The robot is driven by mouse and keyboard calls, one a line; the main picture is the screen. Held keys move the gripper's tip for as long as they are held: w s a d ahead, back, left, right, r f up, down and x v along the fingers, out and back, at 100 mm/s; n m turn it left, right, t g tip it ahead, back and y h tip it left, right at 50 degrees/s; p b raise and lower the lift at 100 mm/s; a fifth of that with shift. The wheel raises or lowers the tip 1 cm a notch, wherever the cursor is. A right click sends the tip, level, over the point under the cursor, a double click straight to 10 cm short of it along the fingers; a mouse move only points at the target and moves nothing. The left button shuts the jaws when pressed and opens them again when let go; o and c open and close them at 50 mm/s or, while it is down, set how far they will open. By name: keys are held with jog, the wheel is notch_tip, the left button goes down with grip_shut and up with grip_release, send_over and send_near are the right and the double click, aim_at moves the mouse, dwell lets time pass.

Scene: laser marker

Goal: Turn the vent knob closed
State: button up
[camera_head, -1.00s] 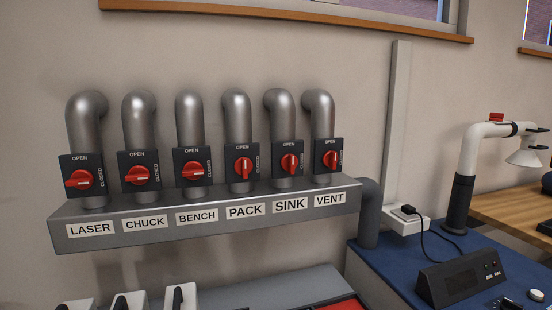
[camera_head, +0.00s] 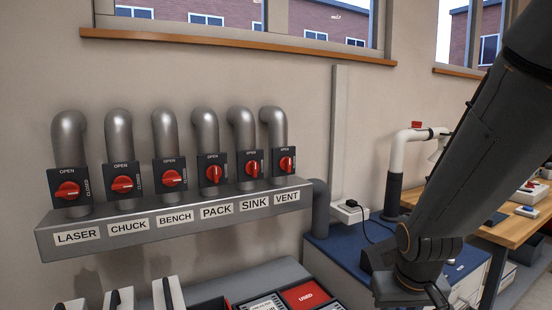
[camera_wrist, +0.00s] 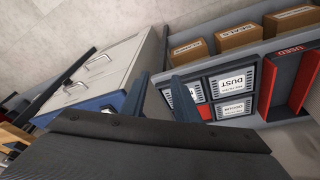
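The vent knob (camera_head: 287,164) is the red handle on the rightmost valve plate, above the VENT label (camera_head: 287,197) in the head view. Its handle looks upright, toward the OPEN mark, like the PACK (camera_head: 214,173) and SINK (camera_head: 253,168) handles. The LASER, CHUCK and BENCH handles look sideways, toward CLOSED. My gripper (camera_wrist: 160,78) shows two dark fingers apart with nothing between them in the wrist view. My arm rises at the right of the head view, well right of the knob, and the fingers are not clear there. The knob is not in the wrist view.
A grey manifold (camera_head: 130,236) carries the valves along the wall. A blue-topped bench (camera_head: 335,240) and a dark pipe stand right of it. Below are a red USED tray (camera_head: 306,294) and, in the wrist view, DUST bins (camera_wrist: 232,83) and brown boxes (camera_wrist: 240,37).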

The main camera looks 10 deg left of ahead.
jog(key=w+a+r+n+t+p, duration=0.1)
jog(key=w+r+t, duration=0.15)
jog(key=w, duration=0.45)
jog(key=w+a+r+t+p, duration=0.2)
jog(key=w+r, duration=0.2)
jog(key=w, duration=0.2)
jog(key=n+t+y+p, duration=0.5)
jog(key=t+y+p, duration=0.25)
jog(key=y, duration=0.25)
send_near(290, 160)
jog(key=p+x, duration=0.1)
jog(key=x, duration=0.7)
grip_shut()
